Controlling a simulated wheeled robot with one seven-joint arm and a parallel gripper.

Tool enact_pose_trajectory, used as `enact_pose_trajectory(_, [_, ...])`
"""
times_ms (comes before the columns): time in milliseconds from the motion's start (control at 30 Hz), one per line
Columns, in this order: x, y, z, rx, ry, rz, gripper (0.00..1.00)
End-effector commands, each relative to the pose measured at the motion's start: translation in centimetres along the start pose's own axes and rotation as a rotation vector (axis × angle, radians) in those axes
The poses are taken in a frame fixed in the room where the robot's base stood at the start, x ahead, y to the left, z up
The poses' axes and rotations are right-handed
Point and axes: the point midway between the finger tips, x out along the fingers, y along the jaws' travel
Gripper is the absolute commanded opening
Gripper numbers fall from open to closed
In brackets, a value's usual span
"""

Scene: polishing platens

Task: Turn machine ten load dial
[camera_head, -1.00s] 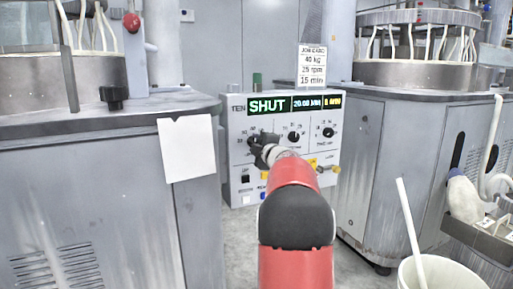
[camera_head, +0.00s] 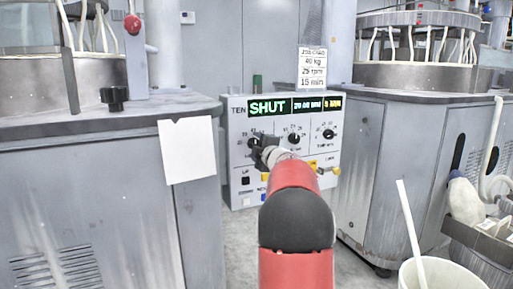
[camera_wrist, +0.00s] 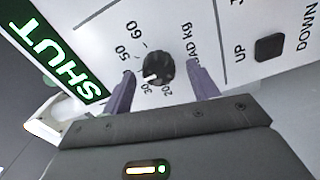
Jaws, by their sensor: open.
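The load dial (camera_wrist: 158,68) of machine ten is a black round knob with a white pointer mark, in the middle of the wrist view. Its mark points near 30 on the printed scale; 60, 50 and 20 also show. My gripper (camera_wrist: 160,76) is open, with one finger on each side of the dial. A small gap shows on both sides, and whether either finger touches is unclear. In the head view my gripper (camera_head: 265,153) is at the left dial of the white control panel (camera_head: 312,172) and partly covers it.
The panel display (camera_head: 268,107) reads SHUT. A job card (camera_head: 312,66) above reads 40 kg, 25 rpm, 15 min. Two more dials (camera_head: 294,138) sit to the right. An UP button (camera_wrist: 269,47) lies near the right finger. Grey machine cabinets (camera_head: 95,200) flank the panel.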

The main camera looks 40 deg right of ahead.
Motion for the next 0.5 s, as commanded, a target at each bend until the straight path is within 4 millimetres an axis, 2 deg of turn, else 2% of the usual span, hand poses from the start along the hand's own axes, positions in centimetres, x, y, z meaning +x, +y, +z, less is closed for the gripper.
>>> enact_pose_trajectory(400, [-6.2, 0.0, 0.0, -0.001, -0.001, 0.001, 0.59])
enact_pose_trajectory(500, [-7.2, 0.0, 0.0, 0.0, 0.0, 0.001, 0.59])
